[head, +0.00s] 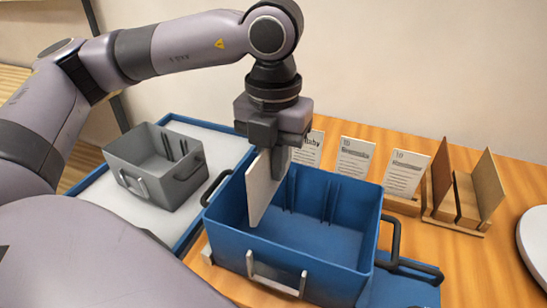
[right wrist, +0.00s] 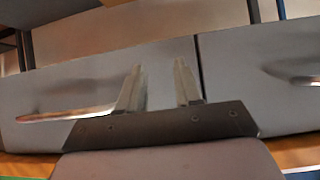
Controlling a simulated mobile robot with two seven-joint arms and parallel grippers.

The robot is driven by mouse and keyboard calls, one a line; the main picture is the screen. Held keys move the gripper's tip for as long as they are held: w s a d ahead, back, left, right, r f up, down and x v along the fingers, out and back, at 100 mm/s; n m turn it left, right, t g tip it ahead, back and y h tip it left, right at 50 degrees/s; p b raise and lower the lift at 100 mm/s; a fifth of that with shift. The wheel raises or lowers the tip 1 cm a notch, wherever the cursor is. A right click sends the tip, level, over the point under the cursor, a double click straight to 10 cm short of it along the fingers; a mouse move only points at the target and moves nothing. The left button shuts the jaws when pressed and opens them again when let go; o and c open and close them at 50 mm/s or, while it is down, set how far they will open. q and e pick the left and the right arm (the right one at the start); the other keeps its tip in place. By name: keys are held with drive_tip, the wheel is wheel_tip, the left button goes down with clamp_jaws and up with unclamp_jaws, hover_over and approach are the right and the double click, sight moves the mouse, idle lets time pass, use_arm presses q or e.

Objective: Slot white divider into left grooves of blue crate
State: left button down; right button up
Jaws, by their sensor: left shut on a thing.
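The blue crate (head: 300,252) stands on the wooden table, its open top towards me. The white divider (head: 260,192) is upright in the left part of the crate's opening, its upper part above the rim. My left gripper (head: 276,152) points down and is shut on the divider's top edge. The right grooves (head: 330,200) show on the crate's back wall; the left ones are partly hidden by the divider. I cannot tell whether its edges sit in the grooves. My right gripper (right wrist: 158,88) is open and empty in the right wrist view, away from the crate.
A grey crate (head: 150,185) stands on a white, blue-edged tray at the left. Several printed cards (head: 355,160) and a wooden rack (head: 462,195) stand behind and right of the blue crate. Grey drawer fronts (right wrist: 245,75) with handles are before my right gripper.

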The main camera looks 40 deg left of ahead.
sight(274, 191)
use_arm(q)
drive_tip(key=shift+f+b, duration=2.95)
drive_tip(key=shift+f, duration=0.25)
drive_tip(key=shift+f+b, duration=0.7)
drive_tip(key=shift+f, duration=0.05)
drive_tip(key=c, duration=1.2)
unclamp_jaws()
drive_tip(key=shift+o, duration=0.2)
drive_tip(key=shift+r, duration=0.1)
